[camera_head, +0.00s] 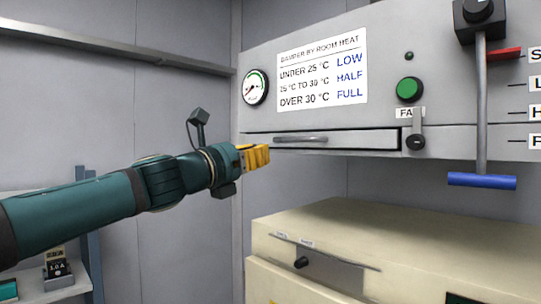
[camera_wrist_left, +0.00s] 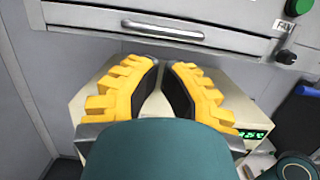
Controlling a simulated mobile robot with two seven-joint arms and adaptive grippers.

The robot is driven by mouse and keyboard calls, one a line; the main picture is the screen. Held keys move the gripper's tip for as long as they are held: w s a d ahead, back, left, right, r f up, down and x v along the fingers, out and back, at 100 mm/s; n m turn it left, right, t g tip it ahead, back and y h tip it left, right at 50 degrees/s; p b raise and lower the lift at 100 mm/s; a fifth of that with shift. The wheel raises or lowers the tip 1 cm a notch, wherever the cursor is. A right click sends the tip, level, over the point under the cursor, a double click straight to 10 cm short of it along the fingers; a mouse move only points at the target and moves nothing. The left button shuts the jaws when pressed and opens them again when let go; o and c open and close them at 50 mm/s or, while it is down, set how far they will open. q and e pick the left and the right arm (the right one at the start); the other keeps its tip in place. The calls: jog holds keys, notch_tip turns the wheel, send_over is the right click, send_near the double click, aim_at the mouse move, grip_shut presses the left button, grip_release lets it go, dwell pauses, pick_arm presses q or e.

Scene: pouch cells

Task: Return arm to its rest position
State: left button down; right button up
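My left arm comes in from the left in the head view. Its gripper (camera_head: 262,156), with yellow fingers, is in the air in front of the grey panel, just below and left of the drawer handle (camera_head: 300,139). In the left wrist view the two yellow fingers (camera_wrist_left: 161,68) have a narrow gap between their tips, with nothing between them. The drawer handle also shows in the left wrist view (camera_wrist_left: 162,31), beyond the fingertips. My right gripper is in neither view.
A cream cabinet (camera_head: 400,235) stands below the panel. A lever with a blue handle (camera_head: 482,181) hangs at the right, beside a green button (camera_head: 409,89) and a small fan switch (camera_head: 415,142). A shelf (camera_head: 60,290) with small boxes is at lower left.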

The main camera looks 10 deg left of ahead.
pick_arm(q)
jog(key=r+v, duration=0.1)
jog(key=v, duration=0.4)
jog(key=w+f+m+g+y+b, duration=0.15)
jog(key=w+f, duration=0.25)
jog(key=f, duration=1)
jog(key=w+f+m+g+y+b, duration=0.1)
jog(key=w+f+m+g+y, duration=0.25)
jog(key=f, duration=1.05)
notch_tip(320, 180, down, 23)
jog(key=s+m+g+y, duration=0.2)
jog(key=m+g, duration=0.1)
jog(key=m, duration=0.2)
jog(key=s+d+f+m+g+b, duration=0.1)
jog(key=s+f+m+g, duration=0.2)
jog(key=s+f+m, duration=0.5)
jog(key=s+d+f+m+g+y+b, duration=0.1)
jog(key=s+f+m, duration=0.7)
jog(key=s+f, duration=0.8)
notch_tip(320, 180, down, 7)
jog(key=shift+r+m+g+b, duration=0.15)
jog(key=shift+m+g+b, duration=0.3)
jog(key=shift+g, duration=0.65)
jog(key=shift+s, duration=0.1)
